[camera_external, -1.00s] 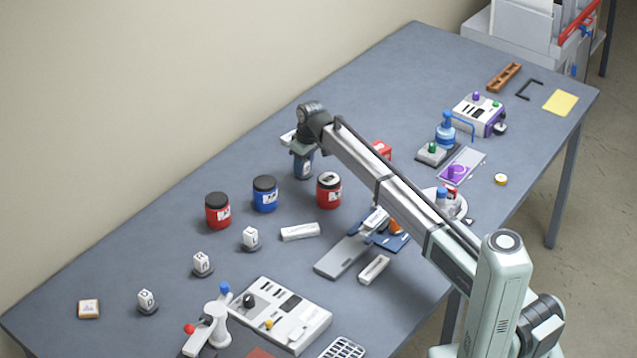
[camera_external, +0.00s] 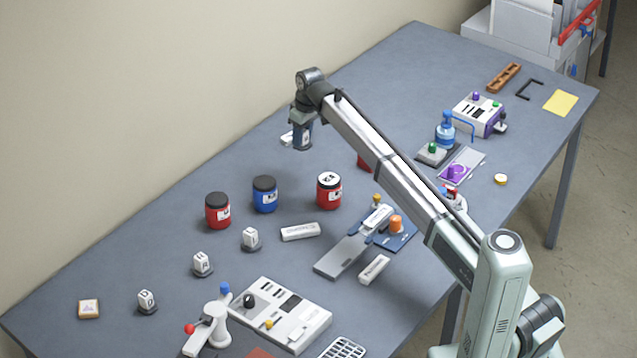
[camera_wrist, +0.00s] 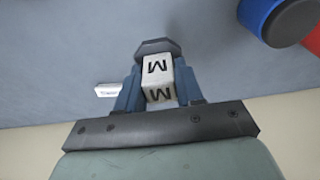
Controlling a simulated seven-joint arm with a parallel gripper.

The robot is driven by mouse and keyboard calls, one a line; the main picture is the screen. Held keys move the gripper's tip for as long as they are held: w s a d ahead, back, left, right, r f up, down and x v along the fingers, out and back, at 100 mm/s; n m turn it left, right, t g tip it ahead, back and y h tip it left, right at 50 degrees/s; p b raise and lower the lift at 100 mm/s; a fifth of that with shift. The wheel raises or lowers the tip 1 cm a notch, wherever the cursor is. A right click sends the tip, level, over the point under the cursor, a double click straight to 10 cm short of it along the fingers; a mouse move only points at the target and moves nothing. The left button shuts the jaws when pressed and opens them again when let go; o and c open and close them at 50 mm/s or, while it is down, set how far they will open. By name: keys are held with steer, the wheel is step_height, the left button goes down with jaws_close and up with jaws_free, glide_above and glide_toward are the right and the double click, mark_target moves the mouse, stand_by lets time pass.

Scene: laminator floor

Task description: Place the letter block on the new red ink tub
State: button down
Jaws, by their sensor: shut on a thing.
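My gripper (camera_external: 302,142) is shut on a white letter block (camera_wrist: 157,75) with a dark base. The wrist view shows a black M on two of its faces. In the external view the block is mostly hidden by the fingers, which are above the table's back part. I cannot tell which red tub is new.
Several letter blocks on dark bases, one of them here (camera_external: 250,239), stand in front of the tubs. A red thing (camera_external: 363,162) is partly hidden behind my arm. A white label (camera_wrist: 107,90) lies near my gripper. The table's back left is clear.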

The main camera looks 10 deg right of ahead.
steer(key=s+d+r, duration=0.2)
steer(key=s+r, duration=0.4)
steer(key=r, duration=0.1)
glide_above(327, 178)
steer(key=shift+s+d+f, duration=0.1)
steer(key=shift+f, duration=2.15)
steer(key=shift+s+d+f, duration=0.1)
steer(key=shift+f, duration=2.1)
steer(key=shift+f, duration=0.1)
steer(key=c, duration=0.7)
jaws_free()
steer(key=r, duration=0.4)
steer(key=s+d+r, duration=0.1)
steer(key=r, duration=0.7)
steer(key=shift+s+d, duration=0.15)
